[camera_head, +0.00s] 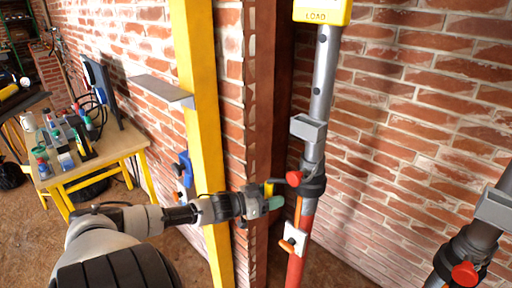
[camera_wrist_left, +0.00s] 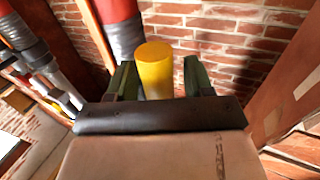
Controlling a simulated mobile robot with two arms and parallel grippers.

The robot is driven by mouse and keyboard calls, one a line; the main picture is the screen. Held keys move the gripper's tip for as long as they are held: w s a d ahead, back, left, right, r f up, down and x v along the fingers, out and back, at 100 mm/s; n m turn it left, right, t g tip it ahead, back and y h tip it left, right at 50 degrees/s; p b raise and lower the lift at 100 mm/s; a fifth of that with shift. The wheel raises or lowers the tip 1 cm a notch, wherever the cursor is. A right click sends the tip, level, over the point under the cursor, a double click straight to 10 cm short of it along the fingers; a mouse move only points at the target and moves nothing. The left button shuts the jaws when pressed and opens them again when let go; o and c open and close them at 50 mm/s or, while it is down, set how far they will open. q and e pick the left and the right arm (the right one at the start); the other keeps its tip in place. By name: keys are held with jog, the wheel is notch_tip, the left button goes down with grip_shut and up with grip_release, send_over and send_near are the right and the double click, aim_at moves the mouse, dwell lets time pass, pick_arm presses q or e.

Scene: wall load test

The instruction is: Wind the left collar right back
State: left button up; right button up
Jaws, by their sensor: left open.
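The left prop (camera_head: 321,80) is a grey tube above a red tube (camera_head: 301,240). Its dark collar (camera_head: 313,186) sits where they meet, with a red knob (camera_head: 293,178) on its left side. A yellow handle (camera_head: 269,188) shows just left of the collar. My left gripper (camera_head: 270,200) is at this handle. In the left wrist view the yellow handle (camera_wrist_left: 154,70) stands between the green fingertips of my left gripper (camera_wrist_left: 160,80), which are open, with a small gap on the right. Whether the left finger touches it I cannot tell. My right gripper is out of view.
A second prop with a dark collar (camera_head: 470,250) stands at the lower right. A yellow post (camera_head: 200,120) and brick corner stand close behind my left arm. A yellow LOAD box (camera_head: 322,12) tops the left prop. A cluttered workbench (camera_head: 110,150) is at the left.

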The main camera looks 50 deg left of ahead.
pick_arm(q)
jog(key=p+v, duration=0.1)
jog(key=v, duration=0.9)
dwell(0.5)
